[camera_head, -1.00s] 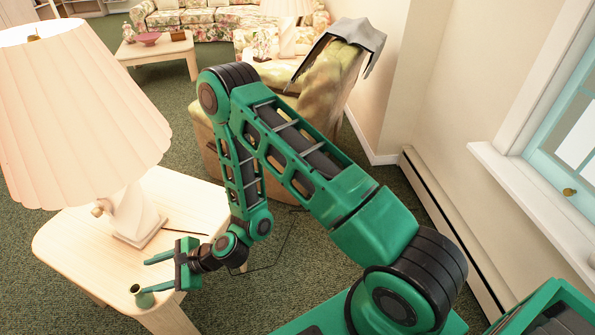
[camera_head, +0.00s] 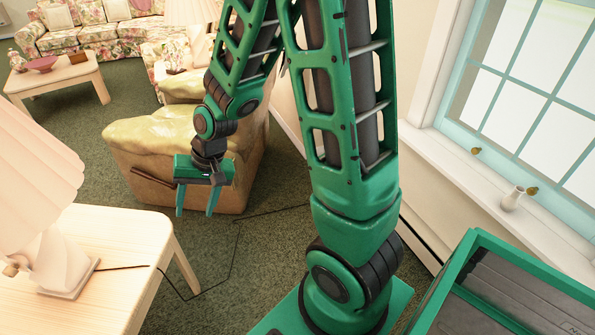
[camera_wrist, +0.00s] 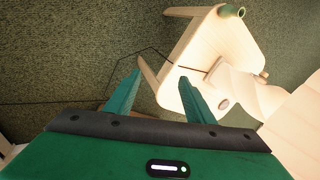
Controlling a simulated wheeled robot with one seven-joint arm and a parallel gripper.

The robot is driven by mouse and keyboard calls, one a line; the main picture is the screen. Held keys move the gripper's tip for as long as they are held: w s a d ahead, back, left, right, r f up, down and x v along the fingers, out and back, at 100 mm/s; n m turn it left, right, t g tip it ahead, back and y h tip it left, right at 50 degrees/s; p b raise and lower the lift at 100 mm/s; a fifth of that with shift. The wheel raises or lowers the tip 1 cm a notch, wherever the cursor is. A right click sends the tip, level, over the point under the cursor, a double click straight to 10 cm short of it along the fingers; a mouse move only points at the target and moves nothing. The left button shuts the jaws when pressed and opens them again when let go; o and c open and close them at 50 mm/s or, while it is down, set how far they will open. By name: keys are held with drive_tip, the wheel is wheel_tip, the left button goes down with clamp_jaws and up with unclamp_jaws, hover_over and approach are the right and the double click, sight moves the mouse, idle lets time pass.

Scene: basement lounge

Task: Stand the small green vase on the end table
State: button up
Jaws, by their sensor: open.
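The small green vase (camera_wrist: 230,11) shows in the wrist view at the top edge of the picture, at a corner of the end table, mouth visible; part of it is cut off. It is out of the head view. The pale wood end table (camera_head: 105,222) is at the lower left of the head view and also in the wrist view (camera_wrist: 222,50). My gripper (camera_head: 196,212) is open and empty, fingers pointing down over the carpet, right of the table and in front of the armchair. In the wrist view its fingers (camera_wrist: 157,85) hold nothing, well apart from the vase.
A white lamp (camera_head: 65,258) stands on the end table, its cord (camera_head: 232,260) trailing onto the carpet. A tan armchair (camera_head: 150,145) is behind my gripper. A small white vase (camera_head: 512,198) stands on the windowsill at right. A coffee table (camera_head: 60,82) is far left.

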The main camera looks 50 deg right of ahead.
drive_tip(key=s+d+r+g+h, duration=0.1)
drive_tip(key=s+d+r, duration=0.3)
drive_tip(key=s+d, duration=0.2)
drive_tip(key=s+d+r+h, duration=0.1)
drive_tip(key=s+d+r, duration=0.3)
drive_tip(key=s+d, duration=0.3)
drive_tip(key=s+d+r+m+g+h, duration=0.1)
drive_tip(key=s+d+r, duration=0.4)
drive_tip(key=s, duration=0.5)
drive_tip(key=shift+s+d+g, duration=0.2)
drive_tip(key=shift+d+g, duration=0.1)
drive_tip(key=shift+d, duration=0.55)
